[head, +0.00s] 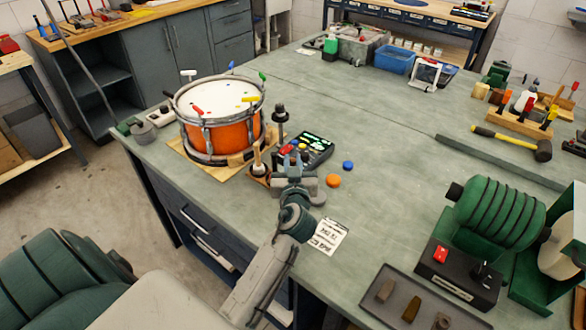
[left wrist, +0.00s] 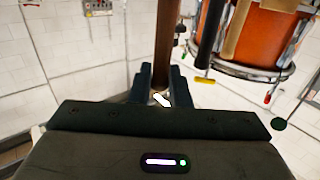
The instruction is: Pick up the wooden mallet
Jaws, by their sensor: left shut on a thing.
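My left gripper (head: 295,157) is over the bench, just right of the orange drum and next to the dark keypad box. In the left wrist view my left gripper (left wrist: 160,88) is shut on a brown round shaft, which I take to be the handle of the wooden mallet (left wrist: 167,40). The shaft runs up out of that picture, so the mallet's head is not seen there. In the head view the gripper hides most of what it holds. My right gripper is not in view.
The orange drum (head: 222,132) stands close by on a wooden board. A short wooden-handled item (head: 257,160) and a black post (head: 280,118) are beside the gripper. The keypad box (head: 314,150), orange ball (head: 333,180) and blue ball (head: 348,165) lie right. The bench middle is clear.

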